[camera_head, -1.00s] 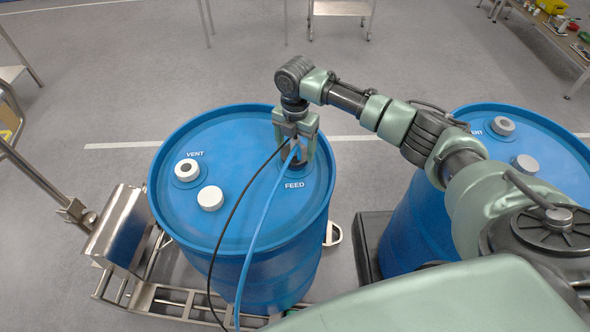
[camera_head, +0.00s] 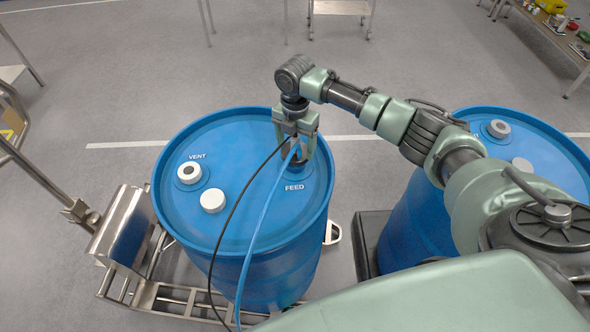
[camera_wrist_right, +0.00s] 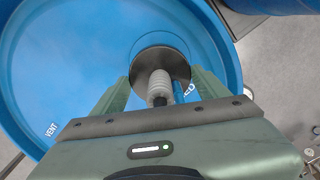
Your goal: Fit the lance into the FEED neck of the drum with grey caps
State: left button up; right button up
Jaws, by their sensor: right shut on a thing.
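A blue drum (camera_head: 235,235) stands at the centre left, with a pale VENT cap (camera_head: 189,172) with a dark centre and a plain pale cap (camera_head: 213,200) on its lid. Its FEED label is below my right gripper (camera_head: 300,158). In the right wrist view, my right gripper (camera_wrist_right: 160,90) is shut on the lance's pale ribbed part (camera_wrist_right: 159,85). A dark round disc (camera_wrist_right: 160,62) sits below it at the FEED spot. The lance's lower end is hidden, so I cannot tell how deep it sits. My left gripper is out of view.
A second blue drum (camera_head: 405,225) with pale caps stands at the right, partly behind my right arm. A black hose (camera_head: 225,230) and a blue hose (camera_head: 256,230) hang from the lance over the drum's front. A metal trolley frame (camera_head: 165,295) surrounds the drum's base.

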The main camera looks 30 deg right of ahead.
jog(key=shift+r+p, duration=0.3)
jog(key=shift+r, duration=0.15)
notch_tip(320, 180, up, 9)
jog(key=p, duration=0.8)
jog(key=shift+p, duration=0.3)
jog(key=shift+r, duration=0.2)
notch_tip(320, 180, up, 13)
jog(key=shift+f, duration=0.2)
notch_tip(320, 180, up, 8)
jog(key=shift+f, duration=0.25)
dwell(0.6)
jog(key=shift+f, duration=0.1)
